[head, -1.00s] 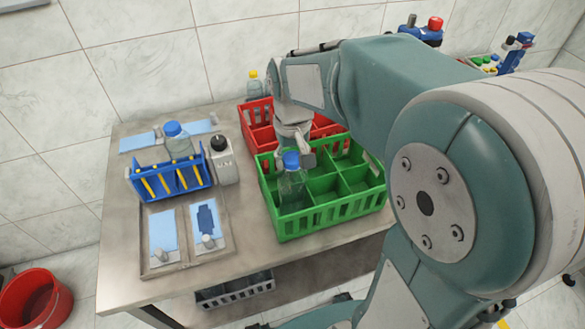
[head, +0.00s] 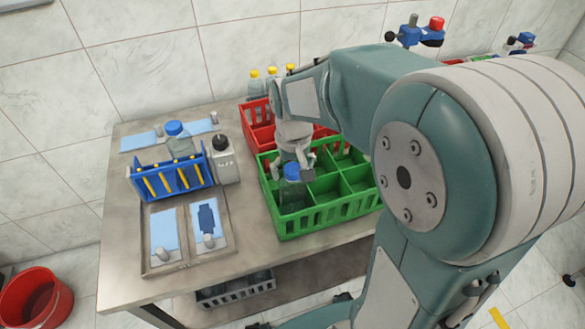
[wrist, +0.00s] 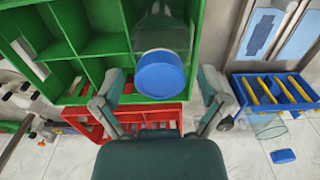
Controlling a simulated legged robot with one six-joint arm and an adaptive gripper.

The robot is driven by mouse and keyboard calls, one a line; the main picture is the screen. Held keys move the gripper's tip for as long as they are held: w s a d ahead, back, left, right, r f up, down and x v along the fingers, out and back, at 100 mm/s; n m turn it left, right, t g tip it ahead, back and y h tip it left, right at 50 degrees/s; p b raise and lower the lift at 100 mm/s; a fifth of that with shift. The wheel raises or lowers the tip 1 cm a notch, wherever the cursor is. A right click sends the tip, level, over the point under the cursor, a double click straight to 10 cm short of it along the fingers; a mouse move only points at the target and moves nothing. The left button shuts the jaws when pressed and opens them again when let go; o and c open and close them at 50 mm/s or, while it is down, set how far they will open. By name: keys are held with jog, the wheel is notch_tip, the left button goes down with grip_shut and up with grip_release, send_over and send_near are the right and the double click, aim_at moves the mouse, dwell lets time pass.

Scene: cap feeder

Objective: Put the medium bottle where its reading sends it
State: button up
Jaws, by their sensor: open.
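A clear bottle with a blue cap (head: 292,195) stands in the front left compartment of the green crate (head: 310,222). It also shows in the wrist view (wrist: 160,77), its cap facing the camera. My gripper (head: 295,160) is just above and behind the cap. In the wrist view, the two fingers of my gripper (wrist: 160,101) are spread wide, apart from the cap on both sides. Another clear bottle with a blue cap (head: 179,143) is at the blue rack (head: 175,181). Size labels and any reading are not legible, so I cannot tell which bottle is medium.
A red crate (head: 262,134) stands behind the green one, with several yellow-capped bottles (head: 254,86) beyond. A white dark-capped bottle (head: 223,160) stands beside the rack. A tray with two light-blue pads (head: 165,229) lies in front. Other green compartments look empty.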

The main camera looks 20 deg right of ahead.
notch_tip(320, 180, up, 12)
jog(key=s+f+t, duration=0.1)
jog(key=s+t, duration=0.4)
jog(key=s, duration=0.9)
jog(key=shift+s+f+t, duration=0.15)
jog(key=shift+t, duration=0.15)
